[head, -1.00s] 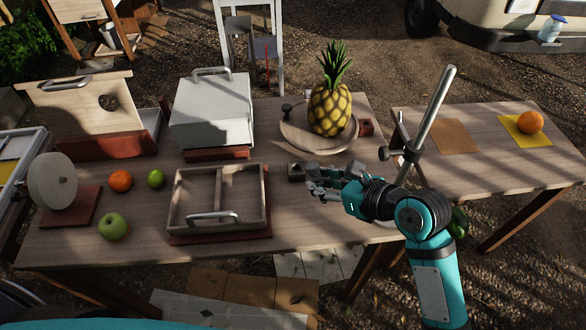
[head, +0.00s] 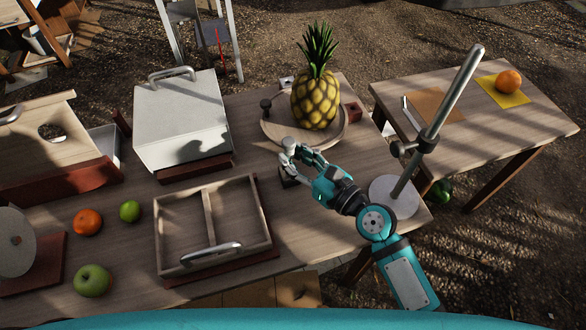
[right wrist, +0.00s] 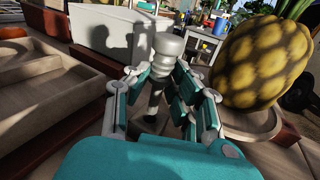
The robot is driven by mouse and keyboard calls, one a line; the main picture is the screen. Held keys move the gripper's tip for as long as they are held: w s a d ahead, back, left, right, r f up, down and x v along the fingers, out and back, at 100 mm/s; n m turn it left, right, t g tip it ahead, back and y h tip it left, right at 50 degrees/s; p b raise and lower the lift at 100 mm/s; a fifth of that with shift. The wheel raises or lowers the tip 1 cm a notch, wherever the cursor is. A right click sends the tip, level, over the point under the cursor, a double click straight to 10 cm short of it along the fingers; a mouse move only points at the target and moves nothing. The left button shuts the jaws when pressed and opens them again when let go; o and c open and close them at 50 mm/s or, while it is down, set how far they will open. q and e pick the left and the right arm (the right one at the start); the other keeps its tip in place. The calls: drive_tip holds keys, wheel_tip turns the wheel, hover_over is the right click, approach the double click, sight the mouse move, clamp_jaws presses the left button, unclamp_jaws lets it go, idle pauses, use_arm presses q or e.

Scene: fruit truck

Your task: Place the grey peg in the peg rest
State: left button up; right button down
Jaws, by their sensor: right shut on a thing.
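My right gripper (head: 293,162) is shut on the light grey peg (right wrist: 167,52), which stands roughly upright between the fingers in the right wrist view. The peg's pale top (head: 290,143) also shows in the head view. A small dark block (head: 288,181) is directly below the gripper, partly hidden by it. I cannot tell whether the peg touches or sits in this block, or whether it is the peg rest. A reddish block (head: 353,112) stands right of the pineapple plate. My left gripper is not in view.
The pineapple (head: 317,98) on its round plate (head: 272,136) is just behind my right gripper. A divided wooden tray (head: 165,232) lies to the left, and a white box (head: 181,120) stands behind it. A metal pole stand (head: 394,194) is close to my right arm.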

wheel_tip(320, 180, down, 4)
drive_tip(key=shift+r+b, duration=0.25)
drive_tip(key=shift+b, duration=0.45)
drive_tip(key=shift+f, duration=0.2)
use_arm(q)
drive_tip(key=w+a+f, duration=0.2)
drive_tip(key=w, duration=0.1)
